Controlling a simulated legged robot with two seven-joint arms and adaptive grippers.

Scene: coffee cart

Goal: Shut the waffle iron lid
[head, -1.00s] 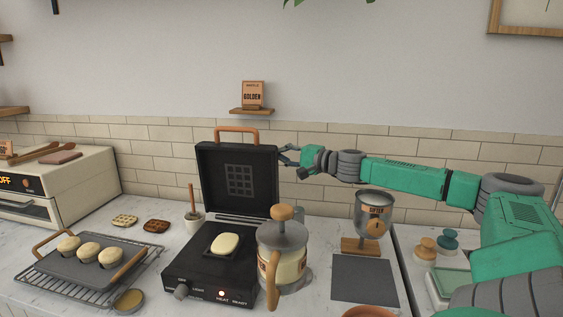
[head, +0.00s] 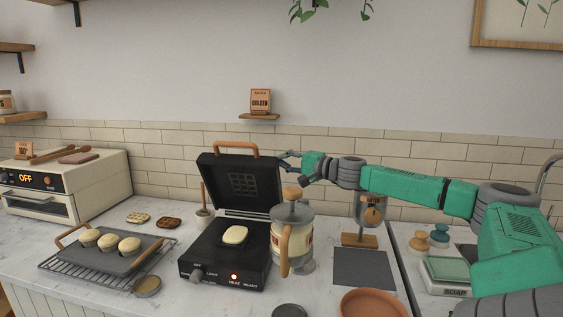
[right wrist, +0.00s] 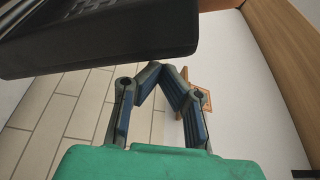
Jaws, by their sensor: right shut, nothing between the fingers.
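The black waffle iron (head: 212,270) stands on the marble counter with a pale piece of batter or dough (head: 235,235) on its lower plate. My right gripper (head: 288,161) is at the lid's upper right edge, with closed, empty fingers. In the right wrist view the fingers (right wrist: 162,70) meet just beyond the dark lid (right wrist: 100,35); I cannot tell whether they touch it. My left gripper is not in view.
A French press (head: 295,240) stands close at the base's right front. A sifter (head: 370,212) on a wooden stand is under my right forearm. A tray of buns (head: 118,262) on a rack is at left. A terracotta dish (head: 372,304) is in front.

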